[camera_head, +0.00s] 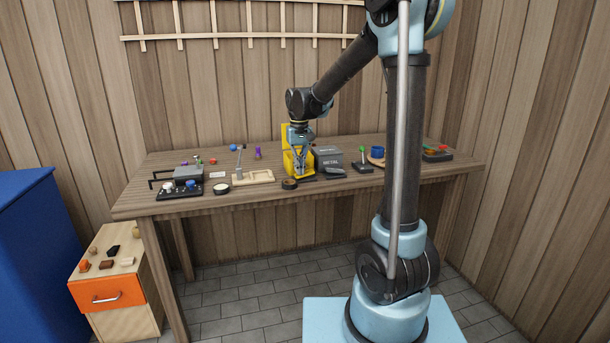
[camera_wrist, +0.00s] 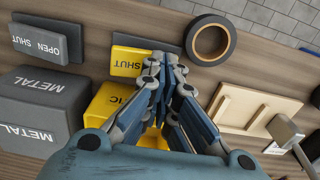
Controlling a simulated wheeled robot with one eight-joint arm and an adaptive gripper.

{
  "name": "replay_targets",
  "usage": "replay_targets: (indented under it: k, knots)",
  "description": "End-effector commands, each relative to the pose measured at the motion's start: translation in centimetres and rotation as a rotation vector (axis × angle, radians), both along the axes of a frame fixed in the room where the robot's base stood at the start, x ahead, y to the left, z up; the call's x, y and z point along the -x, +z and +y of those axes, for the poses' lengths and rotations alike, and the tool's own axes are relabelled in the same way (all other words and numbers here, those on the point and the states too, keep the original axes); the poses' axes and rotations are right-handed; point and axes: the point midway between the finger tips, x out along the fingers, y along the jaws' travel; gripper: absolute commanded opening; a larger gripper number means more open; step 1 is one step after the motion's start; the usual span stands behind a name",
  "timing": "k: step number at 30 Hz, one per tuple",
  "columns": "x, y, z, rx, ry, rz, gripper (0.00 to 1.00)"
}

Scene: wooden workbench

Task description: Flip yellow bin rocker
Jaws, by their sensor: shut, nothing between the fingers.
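The yellow bin (camera_head: 286,140) stands on the workbench behind my gripper, partly hidden by it. In the wrist view the yellow bin (camera_wrist: 108,101) shows part of its lettering, ending in "IC". The yellow rocker (camera_wrist: 128,66), in a dark surround, lies in front of the bin; its visible part reads "SHUT" and the rest is covered by my fingers. My gripper (camera_head: 300,174) points down over the front of the bin. In the wrist view my gripper (camera_wrist: 166,64) is shut and empty, with its fingertips at the rocker's edge. I cannot tell whether they touch it.
A grey metal bin (camera_head: 328,153) stands just right of the yellow one; its grey rocker (camera_wrist: 40,42) reads "OPEN SHUT". A black tape roll (camera_wrist: 209,40) lies close to the fingertips. A wooden tray with a hammer (camera_wrist: 250,108) is on the other side.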

Motion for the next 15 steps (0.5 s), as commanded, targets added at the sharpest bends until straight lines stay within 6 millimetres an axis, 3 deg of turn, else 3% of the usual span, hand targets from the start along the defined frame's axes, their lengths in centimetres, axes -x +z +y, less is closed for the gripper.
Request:
replay_targets:
  k: [15]
  knots:
    - [0.0, 3.4, 0.0, 0.0, 0.0, 0.0, 0.0]
